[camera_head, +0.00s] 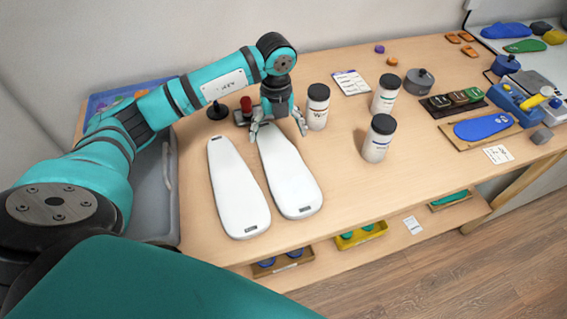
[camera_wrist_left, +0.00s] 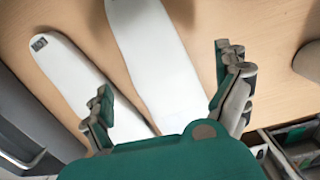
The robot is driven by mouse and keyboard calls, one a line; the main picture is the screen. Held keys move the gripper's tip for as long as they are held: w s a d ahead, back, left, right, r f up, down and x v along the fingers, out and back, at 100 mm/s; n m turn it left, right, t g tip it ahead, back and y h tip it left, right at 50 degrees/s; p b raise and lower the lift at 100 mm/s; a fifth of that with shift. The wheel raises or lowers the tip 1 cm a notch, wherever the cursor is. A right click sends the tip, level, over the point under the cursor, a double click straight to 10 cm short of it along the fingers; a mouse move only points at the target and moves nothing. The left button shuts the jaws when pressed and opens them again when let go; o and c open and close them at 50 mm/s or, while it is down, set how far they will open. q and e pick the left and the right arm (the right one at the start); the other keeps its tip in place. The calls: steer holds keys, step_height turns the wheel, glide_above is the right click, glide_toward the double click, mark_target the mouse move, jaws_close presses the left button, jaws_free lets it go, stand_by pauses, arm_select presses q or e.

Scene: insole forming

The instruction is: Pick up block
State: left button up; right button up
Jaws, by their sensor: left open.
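Two long white insole-shaped blocks lie side by side on the wooden table: a left one (camera_head: 236,186) and a right one (camera_head: 289,178). Both show in the left wrist view, one at the left (camera_wrist_left: 62,80) and one in the middle (camera_wrist_left: 160,60). My left gripper (camera_head: 278,130) is open and empty, pointing down over the far end of the right white block. Its fingers (camera_wrist_left: 165,75) are spread to either side of that block in the left wrist view; whether they touch it I cannot tell. A small grey block (camera_head: 541,136) sits at the table's right. My right gripper is not in view.
White bottles with black lids (camera_head: 379,138) stand right of my left gripper, one (camera_head: 318,107) close beside it. A red-topped tool (camera_head: 246,105) stands just behind it. A grey tray (camera_head: 170,195) is at the left. The table's front middle is clear.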

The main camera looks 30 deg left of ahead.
mark_target(277, 145)
arm_select(q)
steer(key=shift+d+f, duration=0.1)
steer(key=shift+f, duration=0.35)
steer(key=f, duration=0.1)
steer(key=f+p, duration=0.1)
steer(key=f, duration=0.1)
steer(key=f+p, duration=0.1)
steer(key=shift+a+f, duration=0.25)
steer(key=shift+a, duration=0.05)
steer(key=shift+f, duration=0.25)
steer(key=shift+c, duration=0.4)
steer(key=c, duration=1.1)
steer(key=shift+c, duration=1.1)
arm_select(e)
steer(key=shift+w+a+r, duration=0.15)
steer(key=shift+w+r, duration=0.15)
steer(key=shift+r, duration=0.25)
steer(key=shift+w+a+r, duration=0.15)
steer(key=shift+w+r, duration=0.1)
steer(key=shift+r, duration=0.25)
arm_select(q)
steer(key=shift+r, duration=0.2)
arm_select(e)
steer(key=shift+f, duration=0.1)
